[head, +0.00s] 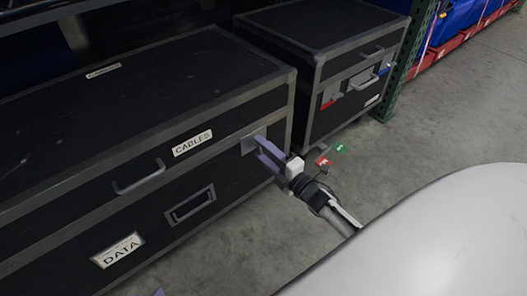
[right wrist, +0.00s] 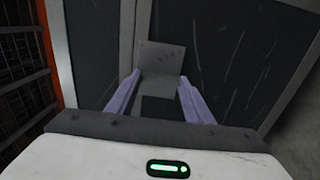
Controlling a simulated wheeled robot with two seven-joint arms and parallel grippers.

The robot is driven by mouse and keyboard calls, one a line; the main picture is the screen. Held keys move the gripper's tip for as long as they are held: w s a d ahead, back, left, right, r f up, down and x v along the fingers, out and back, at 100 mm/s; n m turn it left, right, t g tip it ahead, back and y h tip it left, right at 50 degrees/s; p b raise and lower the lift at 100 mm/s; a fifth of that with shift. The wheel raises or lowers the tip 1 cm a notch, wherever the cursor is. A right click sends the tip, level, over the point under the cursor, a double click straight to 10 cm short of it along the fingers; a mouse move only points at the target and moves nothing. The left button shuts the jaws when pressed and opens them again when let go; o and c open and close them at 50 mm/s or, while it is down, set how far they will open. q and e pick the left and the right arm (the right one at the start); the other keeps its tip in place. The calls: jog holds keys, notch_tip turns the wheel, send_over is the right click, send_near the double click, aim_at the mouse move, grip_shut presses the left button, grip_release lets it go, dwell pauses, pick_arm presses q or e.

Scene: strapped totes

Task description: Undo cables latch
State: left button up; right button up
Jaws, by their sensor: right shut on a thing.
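The long black case (head: 150,110) with grey edges carries a CABLES label (head: 192,143) on its front. The cables latch, a small grey metal plate (head: 249,144), sits on the front to the right of that label, near the case's right corner. My right gripper (head: 262,147) is at this latch. In the right wrist view the grey latch plate (right wrist: 160,57) lies between and just beyond the two purple fingers of the gripper (right wrist: 157,92). The gripper is shut on the latch, whose lower part is hard to make out. Only a purple tip (head: 158,293), likely my left gripper, shows at the bottom edge.
A grey handle (head: 140,178), a recessed frame (head: 191,205) and a DATA label (head: 118,250) are on the case's front. A second black case (head: 325,45) with red and blue latches stands behind to the right, by a green rack post (head: 408,60).

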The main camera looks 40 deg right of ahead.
dwell(0.4)
pick_arm(q)
jog(key=shift+s, duration=0.1)
pick_arm(e)
jog(key=o, duration=1.1)
jog(key=shift+c, duration=0.2)
jog(key=shift+s, duration=0.2)
pick_arm(q)
jog(key=a+f+p, duration=0.1)
jog(key=f+g+y+p, duration=0.1)
jog(key=p, duration=0.1)
jog(key=shift+s+a+f, duration=0.15)
jog(key=shift+s+a, duration=0.15)
jog(key=shift+a, duration=0.1)
pick_arm(e)
jog(key=s, duration=1)
jog(key=shift+d, duration=0.35)
pick_arm(q)
jog(key=shift+d, duration=0.1)
pick_arm(e)
jog(key=shift+w, duration=0.1)
